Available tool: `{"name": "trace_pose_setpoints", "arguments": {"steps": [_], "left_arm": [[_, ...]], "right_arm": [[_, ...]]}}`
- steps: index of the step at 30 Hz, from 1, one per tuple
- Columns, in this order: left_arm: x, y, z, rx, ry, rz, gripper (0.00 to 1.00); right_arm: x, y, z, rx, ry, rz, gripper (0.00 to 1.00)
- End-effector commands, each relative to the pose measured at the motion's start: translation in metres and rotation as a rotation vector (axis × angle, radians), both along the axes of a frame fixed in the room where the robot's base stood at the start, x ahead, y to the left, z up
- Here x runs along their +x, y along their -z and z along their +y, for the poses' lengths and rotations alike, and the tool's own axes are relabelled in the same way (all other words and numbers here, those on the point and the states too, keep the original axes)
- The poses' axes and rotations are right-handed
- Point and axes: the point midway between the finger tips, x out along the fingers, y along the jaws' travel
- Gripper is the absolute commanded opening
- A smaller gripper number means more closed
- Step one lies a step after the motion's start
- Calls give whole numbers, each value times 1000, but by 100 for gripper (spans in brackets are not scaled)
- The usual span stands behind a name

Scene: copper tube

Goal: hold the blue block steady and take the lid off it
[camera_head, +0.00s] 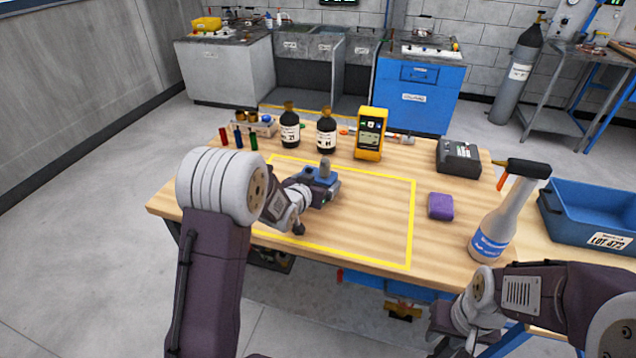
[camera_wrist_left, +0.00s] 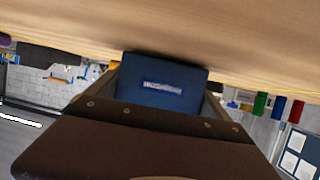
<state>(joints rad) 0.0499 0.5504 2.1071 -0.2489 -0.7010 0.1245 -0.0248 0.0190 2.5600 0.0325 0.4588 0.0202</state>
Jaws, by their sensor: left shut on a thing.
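The blue block (camera_head: 319,175) sits on the wooden table inside the yellow outline, near its left part. A grey knob-like lid (camera_head: 325,166) stands on top of it. My left gripper (camera_head: 318,190) is shut on the block from the near left side and partly hides it. In the left wrist view the blue block (camera_wrist_left: 162,82), with a pale label, lies between the two fingers. The lid is not distinguishable there. My right arm is at the lower right, in front of the table; its fingers are not clearly visible.
A purple sponge-like block (camera_head: 440,206) and a spray bottle (camera_head: 502,220) are on the right. Behind stand dark bottles (camera_head: 290,128), a yellow meter (camera_head: 371,134) and a grey device (camera_head: 459,156). A blue bin (camera_head: 590,212) is far right. The outlined area's middle is clear.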

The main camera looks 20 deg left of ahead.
Motion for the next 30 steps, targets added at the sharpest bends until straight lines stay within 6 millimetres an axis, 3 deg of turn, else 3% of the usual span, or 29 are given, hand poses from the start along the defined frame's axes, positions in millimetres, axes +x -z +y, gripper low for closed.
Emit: {"name": "trace_pose_setpoints", "arguments": {"steps": [8, 21, 30], "left_arm": [[1, -43, -3, -1, 1, -12, 18], [-37, -95, -83, -4, 5, -13, 18], [-48, -108, -105, -1, 0, -9, 18]], "right_arm": [[0, -10, 0, 0, 0, 0, 36], [0, -16, 0, 0, 0, 0, 36], [0, -22, 0, 0, 0, 0, 36]]}}
